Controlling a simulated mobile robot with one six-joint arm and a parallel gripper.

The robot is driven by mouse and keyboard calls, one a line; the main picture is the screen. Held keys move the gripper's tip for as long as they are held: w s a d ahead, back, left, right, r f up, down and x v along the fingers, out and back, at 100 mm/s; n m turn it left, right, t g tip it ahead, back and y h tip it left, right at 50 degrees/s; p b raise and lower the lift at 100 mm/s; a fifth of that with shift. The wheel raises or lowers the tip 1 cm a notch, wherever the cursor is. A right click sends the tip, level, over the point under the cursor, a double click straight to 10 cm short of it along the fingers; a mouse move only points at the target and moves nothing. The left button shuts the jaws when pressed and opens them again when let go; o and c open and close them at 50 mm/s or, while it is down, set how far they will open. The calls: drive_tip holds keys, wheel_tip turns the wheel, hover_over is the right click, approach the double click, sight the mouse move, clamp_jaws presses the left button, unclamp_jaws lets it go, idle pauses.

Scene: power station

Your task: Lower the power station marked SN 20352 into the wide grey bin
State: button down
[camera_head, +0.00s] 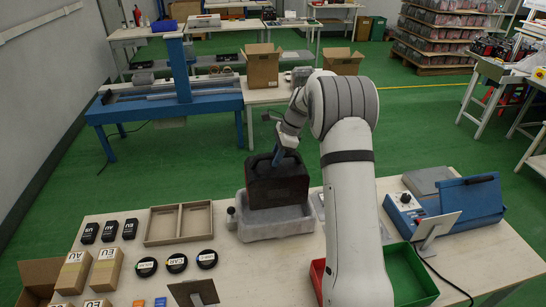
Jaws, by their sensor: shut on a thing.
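The power station (278,187) is a dark, boxy case with a handle on top. It is upright, and its serial mark cannot be read. My gripper (279,158) is above it, shut on its top handle; the fingertips are small and partly hidden in this view. The wide grey bin (277,230) stands on the near table directly below the power station. The case overlaps the bin's opening in the picture, and the front wall and right corner of the bin show. I cannot tell whether the case's bottom touches the bin floor.
A wooden two-compartment tray (161,238) is left of the bin, with black round discs (177,263) in front. A green bin (412,284) and a red bin (317,275) flank my arm. A blue device (463,203) stands at right. Small white-labelled black boxes (110,231) stand at left.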

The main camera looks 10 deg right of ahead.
drive_tip(key=shift+d+b+x, duration=0.2)
drive_tip(key=shift+b+x, duration=0.7)
drive_tip(key=shift+x, duration=0.2)
wheel_tip(320, 180, down, 6)
drive_tip(key=b, duration=0.4)
drive_tip(key=shift+f+b, duration=1)
drive_tip(key=shift+f, duration=0.95)
drive_tip(key=c, duration=1.4)
unclamp_jaws()
drive_tip(key=shift+s, duration=0.15)
drive_tip(key=shift+o, duration=1.4)
drive_tip(key=shift+f, duration=0.1)
drive_tip(key=shift+s+f, duration=0.1)
drive_tip(key=shift+f, duration=0.15)
wheel_tip(320, 180, up, 12)
drive_tip(key=p, duration=0.8)
drive_tip(key=shift+r, duration=0.2)
wheel_tip(320, 180, up, 10)
drive_tip(key=shift+p, duration=0.8)
